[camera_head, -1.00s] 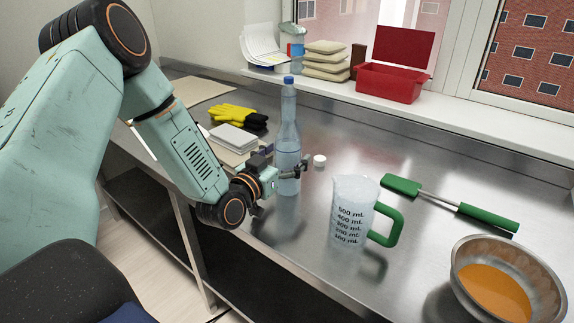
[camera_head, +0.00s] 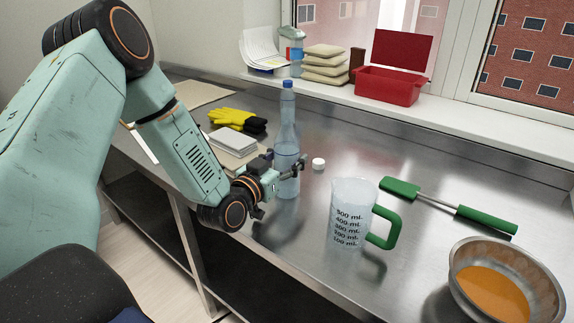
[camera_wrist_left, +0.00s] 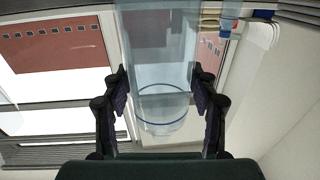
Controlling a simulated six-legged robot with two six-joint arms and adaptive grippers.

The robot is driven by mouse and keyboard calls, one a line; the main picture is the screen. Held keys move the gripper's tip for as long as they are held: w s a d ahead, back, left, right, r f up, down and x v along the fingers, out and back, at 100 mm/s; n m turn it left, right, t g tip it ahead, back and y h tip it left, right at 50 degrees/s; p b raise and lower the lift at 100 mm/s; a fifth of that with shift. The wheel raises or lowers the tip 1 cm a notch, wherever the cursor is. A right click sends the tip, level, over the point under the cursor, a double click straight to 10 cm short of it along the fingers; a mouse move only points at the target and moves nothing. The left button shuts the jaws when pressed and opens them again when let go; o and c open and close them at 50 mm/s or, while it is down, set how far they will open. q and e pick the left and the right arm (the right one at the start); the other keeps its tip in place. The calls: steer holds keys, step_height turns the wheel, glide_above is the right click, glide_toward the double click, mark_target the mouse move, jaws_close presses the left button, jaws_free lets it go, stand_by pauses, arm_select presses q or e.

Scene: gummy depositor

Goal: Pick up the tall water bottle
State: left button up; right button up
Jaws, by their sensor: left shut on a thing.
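The tall water bottle (camera_head: 287,126) is clear blue with a blue cap and stands upright over the steel counter in the head view. My left gripper (camera_head: 288,168) is shut on its lower half, with a finger on either side. In the left wrist view the bottle (camera_wrist_left: 158,60) fills the space between the two fingers of the left gripper (camera_wrist_left: 160,92). I cannot tell whether the bottle's base touches the counter. My right gripper is not in view.
A measuring jug (camera_head: 350,212) with a green handle stands right of the bottle. A small white cap (camera_head: 318,164) lies close behind it. A green spatula (camera_head: 450,206) and a bowl of orange liquid (camera_head: 505,285) are further right. Yellow gloves (camera_head: 236,119) and white stacked items (camera_head: 233,140) lie left.

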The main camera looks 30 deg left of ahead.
mark_target(286, 121)
arm_select(q)
steer(key=shift+a+r, duration=0.1)
steer(key=shift+c, duration=1.2)
steer(key=shift+r, duration=0.25)
step_height(286, 121, up, 9)
steer(key=p, duration=0.3)
steer(key=shift+f, duration=0.2)
steer(key=shift+r, duration=0.5)
steer(key=shift+w, duration=0.1)
steer(key=o, duration=0.9)
jaws_close()
